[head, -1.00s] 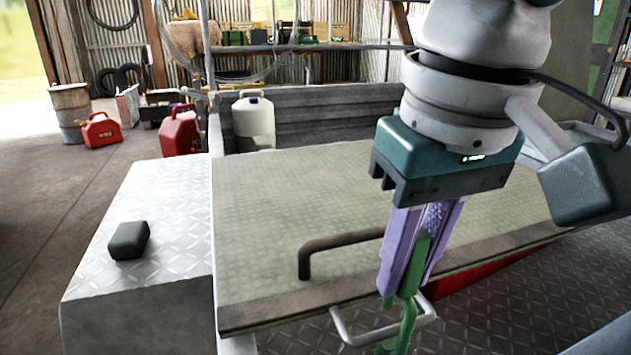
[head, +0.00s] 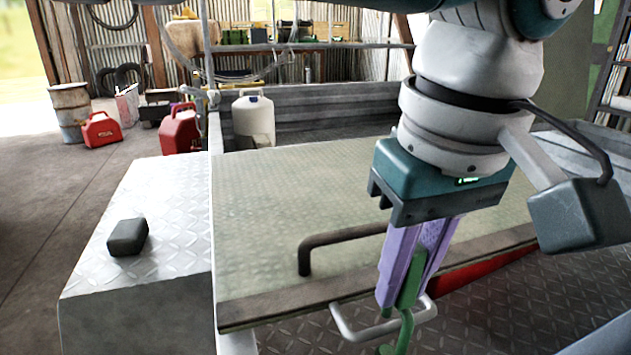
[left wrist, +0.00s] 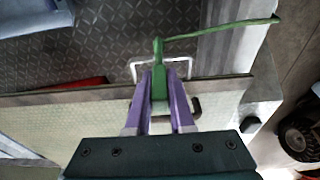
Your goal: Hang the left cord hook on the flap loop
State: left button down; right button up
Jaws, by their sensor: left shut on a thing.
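My left gripper (head: 402,300) is shut on the green cord hook (head: 404,325), just beyond the flap's front edge. The hook hangs down from the purple fingers, and its lower end is cut off by the picture's bottom. The pale metal flap loop (head: 350,333) sticks out from the flap's edge. The hook crosses the loop in the head view; I cannot tell whether it is caught on it. In the left wrist view the hook (left wrist: 158,70) lies over the middle of the loop (left wrist: 134,68), and the green cord (left wrist: 222,30) runs off right. My right gripper is not in view.
The greenish flap (head: 270,220) carries a dark bent handle (head: 335,238) close behind my fingers. A small dark block (head: 128,237) sits on the treadplate ledge (head: 165,200) at left. Treadplate floor (head: 500,285) lies in front of the flap.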

pick_arm(q)
jog(key=shift+s+d+f+b, duration=0.1)
jog(key=shift+f+b, duration=0.2)
jog(key=shift+f, duration=0.65)
jog(key=shift+c, duration=1.1)
grip_release()
notch_tip(320, 180, up, 9)
jog(key=p, duration=1)
jog(key=shift+f, duration=0.1)
notch_tip(320, 180, down, 8)
jog(key=b, duration=0.8)
jog(key=shift+r+b, duration=0.2)
jog(key=shift+b, duration=0.15)
